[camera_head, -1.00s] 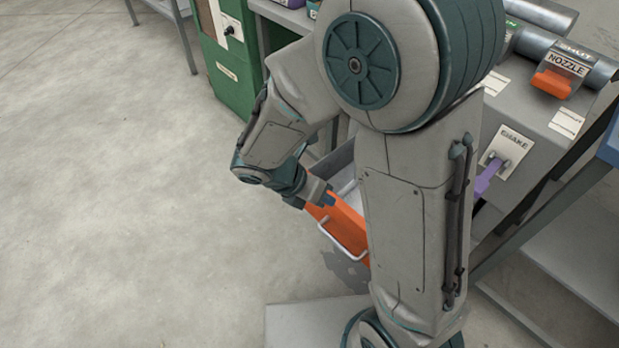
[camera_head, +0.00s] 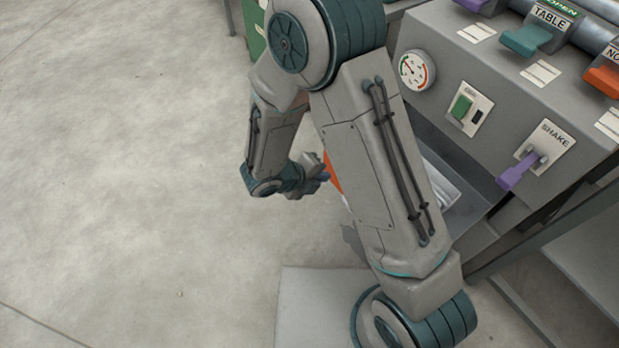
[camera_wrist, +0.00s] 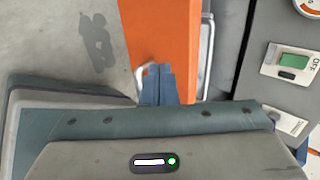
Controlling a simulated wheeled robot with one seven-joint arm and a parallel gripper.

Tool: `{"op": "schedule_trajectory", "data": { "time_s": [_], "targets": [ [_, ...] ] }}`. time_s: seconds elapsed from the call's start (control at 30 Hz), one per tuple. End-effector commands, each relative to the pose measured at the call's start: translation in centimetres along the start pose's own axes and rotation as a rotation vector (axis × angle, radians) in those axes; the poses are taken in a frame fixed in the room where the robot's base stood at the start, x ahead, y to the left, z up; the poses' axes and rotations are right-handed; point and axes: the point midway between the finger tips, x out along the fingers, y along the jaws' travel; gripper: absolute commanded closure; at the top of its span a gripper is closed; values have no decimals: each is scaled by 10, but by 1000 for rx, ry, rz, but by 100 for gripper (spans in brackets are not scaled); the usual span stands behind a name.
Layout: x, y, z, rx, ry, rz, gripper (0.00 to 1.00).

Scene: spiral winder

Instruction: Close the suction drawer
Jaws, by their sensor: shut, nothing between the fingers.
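The suction drawer has an orange front (camera_wrist: 160,35) and a pale wire handle (camera_wrist: 140,74). In the head view only a sliver of the orange front (camera_head: 331,172) shows to the left of my forearm, which hides most of it. Its grey tray (camera_head: 452,186) shows to the right of my arm, and the drawer stands pulled out from the machine. My gripper (camera_wrist: 159,72) is shut and empty, with its fingertips over the orange front beside the handle. In the head view my gripper (camera_head: 322,172) is at the orange sliver. I cannot tell whether it touches.
The grey machine panel carries a gauge (camera_head: 413,70), a green switch (camera_head: 461,107), a purple SHAKE lever (camera_head: 517,171) and a teal TABLE lever (camera_head: 527,39). A metal leg (camera_head: 560,203) stands at the right. The concrete floor at the left is clear.

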Motion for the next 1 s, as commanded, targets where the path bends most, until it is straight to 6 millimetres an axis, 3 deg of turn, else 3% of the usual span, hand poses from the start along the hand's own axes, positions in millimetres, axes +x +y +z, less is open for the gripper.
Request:
{"op": "schedule_trajectory", "data": {
  "time_s": [0.1, 0.3, 1.0],
  "targets": [
    [27, 2, -1, 1, 3, 0, 100],
    [44, -20, 0, 3, 1, 0, 100],
    [52, -30, 2, -5, -7, 1, 100]
  ]
}}
